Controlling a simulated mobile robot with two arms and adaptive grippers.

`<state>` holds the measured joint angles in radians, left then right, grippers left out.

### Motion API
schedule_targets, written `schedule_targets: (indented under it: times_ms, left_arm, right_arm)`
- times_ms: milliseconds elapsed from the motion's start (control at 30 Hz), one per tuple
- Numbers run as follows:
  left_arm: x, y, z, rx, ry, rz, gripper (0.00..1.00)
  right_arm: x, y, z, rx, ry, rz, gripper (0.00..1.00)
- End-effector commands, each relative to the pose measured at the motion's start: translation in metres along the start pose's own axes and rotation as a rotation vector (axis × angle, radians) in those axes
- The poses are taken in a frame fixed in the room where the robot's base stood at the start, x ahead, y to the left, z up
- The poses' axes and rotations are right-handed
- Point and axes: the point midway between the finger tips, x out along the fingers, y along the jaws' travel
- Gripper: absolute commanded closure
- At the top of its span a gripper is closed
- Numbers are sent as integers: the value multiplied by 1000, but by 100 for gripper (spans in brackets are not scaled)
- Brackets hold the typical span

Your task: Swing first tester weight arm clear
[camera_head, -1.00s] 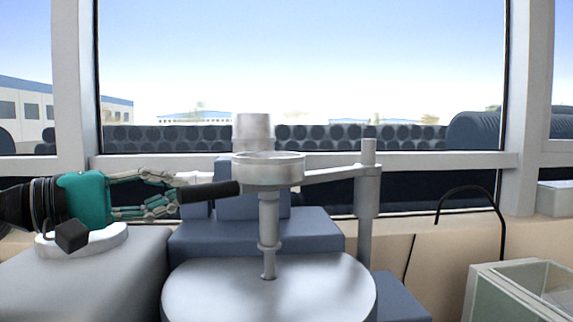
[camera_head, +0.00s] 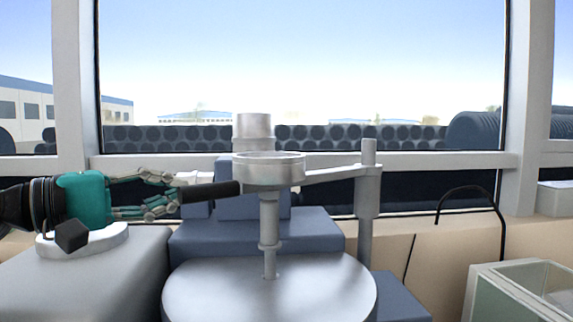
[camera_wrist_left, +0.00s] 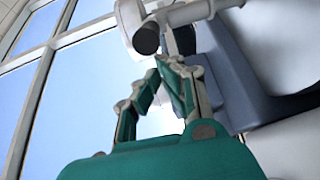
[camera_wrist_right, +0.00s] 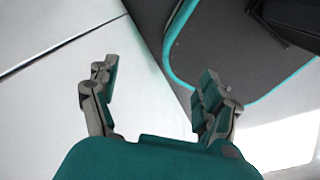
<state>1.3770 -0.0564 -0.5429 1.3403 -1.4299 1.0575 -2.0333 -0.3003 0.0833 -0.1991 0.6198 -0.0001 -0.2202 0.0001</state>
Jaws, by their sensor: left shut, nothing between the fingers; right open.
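The tester's weight arm (camera_head: 335,174) runs from an upright post (camera_head: 367,190) at the right to a silver ring-shaped holder (camera_head: 268,172). A black handle (camera_head: 210,191) sticks out leftward from the holder. A rod (camera_head: 269,235) hangs below the holder over a round silver top (camera_head: 270,295). My left gripper (camera_head: 178,194) is shut and empty, its fingertips by the handle's left end. In the left wrist view the handle's dark end (camera_wrist_left: 146,39) lies just beyond the fingertips; contact is unclear. My right gripper (camera_wrist_right: 158,75) is open and empty in the right wrist view.
Blue blocky housing (camera_head: 310,235) stands behind the round top. A grey box (camera_head: 90,280) with a white rounded piece (camera_head: 112,240) is at left. An open glass-sided bin (camera_head: 520,290) and a black curved hose (camera_head: 470,190) are at right. A window is behind.

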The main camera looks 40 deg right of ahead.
Motion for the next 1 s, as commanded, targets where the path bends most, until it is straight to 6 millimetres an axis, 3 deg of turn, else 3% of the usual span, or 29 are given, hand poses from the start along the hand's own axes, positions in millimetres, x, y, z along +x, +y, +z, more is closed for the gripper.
schedule_targets:
  times_ms: [1000]
  left_arm:
    - [19,-1,35,2,0,-1,100]
  right_arm:
    - [25,-6,1,2,2,-7,20]
